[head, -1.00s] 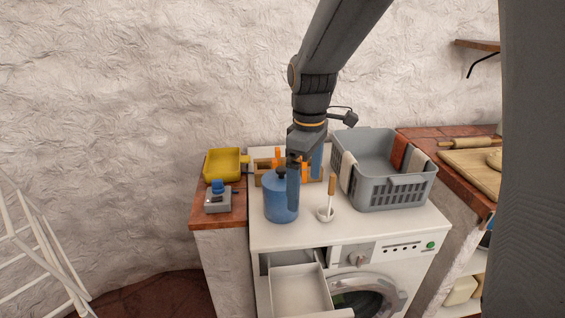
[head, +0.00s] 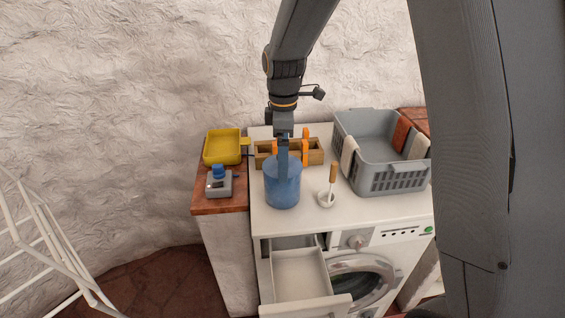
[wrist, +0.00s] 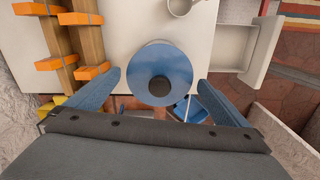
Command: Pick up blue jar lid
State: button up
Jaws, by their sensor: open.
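The blue jar (head: 283,192) stands upright on the white washing machine top, near its left side. Its blue lid (wrist: 178,62) is a round disc with a dark knob (wrist: 159,86) at the centre, seen from above in the wrist view. In the head view my gripper (head: 283,172) is over the jar and hides part of the lid. In the wrist view my gripper (wrist: 160,77) is open, with one blue finger on each side of the lid and gaps between. Nothing is held.
A wooden rack with orange clips (head: 315,150) stands close behind the jar. A white cup with a wooden-handled tool (head: 326,199) stands to its right, and a grey basket (head: 385,182) beyond. A yellow tray (head: 222,147) and grey device (head: 219,188) sit left. An open drawer (head: 300,275) juts out below.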

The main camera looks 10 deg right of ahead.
jog(key=shift+f, duration=0.3)
jog(key=shift+c, duration=0.4)
jog(key=c, duration=0.8)
jog(key=shift+c, duration=0.2)
